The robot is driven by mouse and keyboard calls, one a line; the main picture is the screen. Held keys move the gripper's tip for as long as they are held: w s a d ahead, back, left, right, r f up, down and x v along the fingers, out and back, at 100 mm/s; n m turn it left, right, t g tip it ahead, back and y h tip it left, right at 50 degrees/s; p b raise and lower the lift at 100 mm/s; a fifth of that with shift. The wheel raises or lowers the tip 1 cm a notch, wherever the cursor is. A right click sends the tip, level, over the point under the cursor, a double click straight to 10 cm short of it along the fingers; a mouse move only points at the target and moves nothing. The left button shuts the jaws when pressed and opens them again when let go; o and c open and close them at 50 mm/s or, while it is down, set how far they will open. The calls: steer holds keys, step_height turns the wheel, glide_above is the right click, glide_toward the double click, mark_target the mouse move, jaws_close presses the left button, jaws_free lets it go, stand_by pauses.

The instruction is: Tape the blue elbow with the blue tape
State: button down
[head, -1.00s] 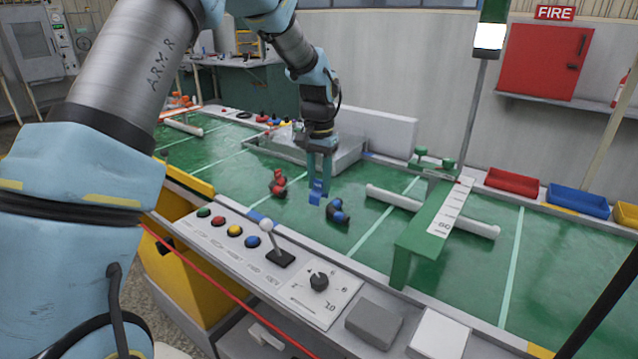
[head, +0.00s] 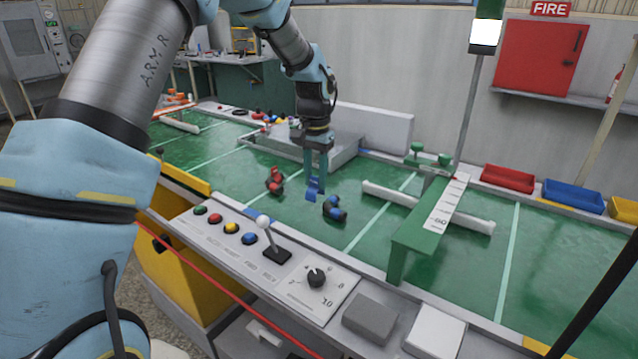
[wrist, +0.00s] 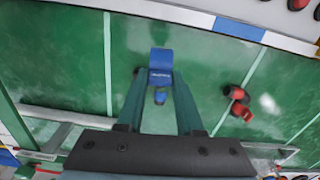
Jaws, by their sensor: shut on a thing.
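My gripper (head: 315,182) points down over the green table, shut on a piece of blue tape (head: 313,193). In the wrist view the blue tape (wrist: 161,62) shows between and beyond the two fingers (wrist: 160,95), with a smaller blue part nearer the palm. The blue elbow (head: 335,209), dark with blue parts, lies on the table just right of and nearer than the tape in the head view. A gap shows between them there. I cannot make out the blue elbow in the wrist view.
A red elbow (head: 275,181) lies left of my gripper; it also shows in the wrist view (wrist: 238,103). A white pipe (head: 391,195) and a green stand with a scale (head: 420,232) are at the right. A control panel with a joystick (head: 270,239) runs along the front.

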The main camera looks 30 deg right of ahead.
steer(key=shift+w+d+m, duration=0.35)
steer(key=shift+d+m, duration=0.05)
steer(key=shift+m, duration=0.3)
steer(key=w+d+f+m+p, duration=0.2)
steer(key=w+d+m+p, duration=0.2)
steer(key=m, duration=1.3)
steer(key=w+d, duration=0.2)
steer(key=d, duration=0.1)
steer(key=shift+d, duration=0.3)
steer(key=shift+w, duration=0.1)
steer(key=shift+f, duration=0.1)
steer(key=shift+f+b, duration=0.7)
steer(key=shift+f, duration=1.2)
steer(key=shift+f, duration=0.3)
steer(key=shift+f+b, duration=0.4)
steer(key=shift+f, duration=0.3)
